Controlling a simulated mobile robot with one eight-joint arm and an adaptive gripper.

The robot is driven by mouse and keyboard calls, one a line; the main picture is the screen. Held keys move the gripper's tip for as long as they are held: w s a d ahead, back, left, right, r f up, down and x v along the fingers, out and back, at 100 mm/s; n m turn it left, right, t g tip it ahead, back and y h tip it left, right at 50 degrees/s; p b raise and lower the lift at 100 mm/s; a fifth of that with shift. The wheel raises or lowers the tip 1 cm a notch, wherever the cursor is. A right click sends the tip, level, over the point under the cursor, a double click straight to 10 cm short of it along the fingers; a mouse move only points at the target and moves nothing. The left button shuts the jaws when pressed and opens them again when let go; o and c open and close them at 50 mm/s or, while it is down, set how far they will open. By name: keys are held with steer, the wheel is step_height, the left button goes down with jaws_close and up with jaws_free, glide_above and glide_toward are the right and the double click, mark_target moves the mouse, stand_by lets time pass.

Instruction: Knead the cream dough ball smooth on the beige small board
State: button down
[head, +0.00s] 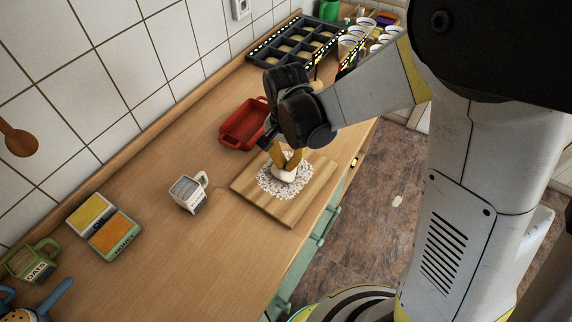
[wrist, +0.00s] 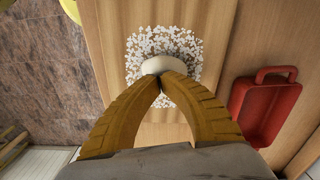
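The cream dough ball (head: 284,175) sits on a white speckled flour patch (head: 267,188) on the beige small board (head: 291,211). In the wrist view the dough ball (wrist: 165,65) looks slightly flattened and lies just beyond my fingertips. My gripper (head: 288,161) points down over it from above. Its yellow fingers meet at the tips in the wrist view (wrist: 163,77), at the near edge of the dough, with nothing visible between them. The tips seem to touch the dough, but the exact contact is partly hidden.
A red baking dish (head: 243,124) is just behind the board. A white mug (head: 186,194) stands to its left. A dark muffin tin (head: 293,40) and several cups (head: 352,42) are at the back. Honey and oil containers (head: 113,236) are at the front left. The counter between is clear.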

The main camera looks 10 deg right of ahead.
steer(key=shift+w+a+f, duration=0.1)
steer(key=shift+w+a, duration=0.15)
steer(key=shift+w, duration=0.45)
stand_by(0.6)
steer(key=shift+r, duration=0.25)
stand_by(1.1)
steer(key=shift+r, duration=0.45)
steer(key=shift+r, duration=0.1)
steer(key=shift+r+p, duration=0.4)
steer(key=shift+r, duration=0.15)
steer(key=shift+w+f, duration=0.1)
steer(key=shift+f, duration=0.05)
